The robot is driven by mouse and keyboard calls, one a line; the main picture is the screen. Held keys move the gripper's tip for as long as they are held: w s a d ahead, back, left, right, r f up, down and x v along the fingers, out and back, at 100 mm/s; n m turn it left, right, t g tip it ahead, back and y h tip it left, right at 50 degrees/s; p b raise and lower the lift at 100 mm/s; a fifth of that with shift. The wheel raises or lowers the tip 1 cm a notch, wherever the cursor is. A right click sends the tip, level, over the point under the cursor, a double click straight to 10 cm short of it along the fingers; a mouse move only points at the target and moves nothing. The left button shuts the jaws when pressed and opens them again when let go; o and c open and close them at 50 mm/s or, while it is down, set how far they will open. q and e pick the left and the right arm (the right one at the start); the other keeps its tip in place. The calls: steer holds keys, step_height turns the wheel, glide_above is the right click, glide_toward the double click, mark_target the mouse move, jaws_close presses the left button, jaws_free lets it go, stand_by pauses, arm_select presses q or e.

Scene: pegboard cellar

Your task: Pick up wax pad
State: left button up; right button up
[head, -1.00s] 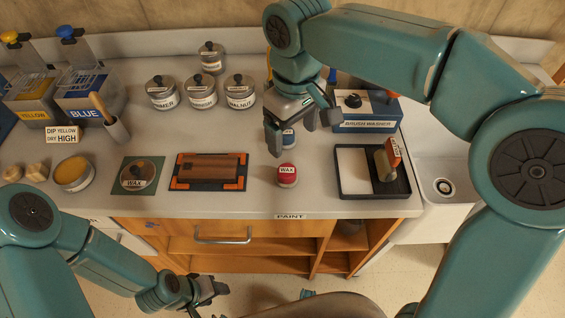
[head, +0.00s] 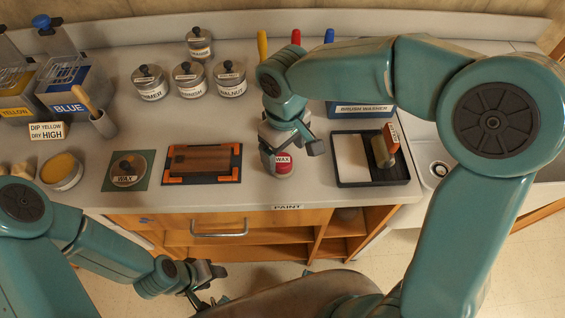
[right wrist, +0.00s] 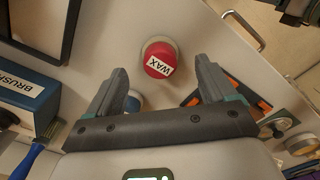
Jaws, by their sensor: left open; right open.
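A round pad with a dark knob and a WAX label (head: 126,170) sits on a green square mat (head: 109,183) at the left of the counter. A small tin with a red WAX top (head: 284,163) stands right of the wooden board; it also shows in the right wrist view (right wrist: 160,57). My right gripper (head: 292,156) is open and empty, over the red tin in the head view. In the right wrist view the tin lies beyond the open fingers (right wrist: 162,88), not between them. My left gripper (head: 208,279) is open, low in front of the cabinet.
A wooden board in orange-cornered clamps (head: 202,160) lies between mat and tin. Several labelled jars (head: 188,79) stand behind. An open-shelved cabinet (head: 315,240) is below.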

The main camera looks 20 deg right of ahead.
mark_target(282, 159)
steer(key=f, duration=0.2)
steer(key=w+f, duration=0.1)
steer(key=f, duration=0.1)
steer(key=shift+f, duration=0.25)
steer(key=shift+s+a+f, duration=0.1)
steer(key=shift+s+f, duration=0.05)
steer(key=shift+s, duration=0.15)
steer(key=shift+w+f, duration=0.1)
steer(key=shift+w, duration=0.1)
steer(key=c, duration=1.1)
steer(key=shift+s, duration=0.15)
steer(key=shift+r, duration=0.2)
steer(key=shift+w+r, duration=0.2)
steer(key=shift+r, duration=0.1)
step_height(282, 159, up, 19)
steer(key=p, duration=0.1)
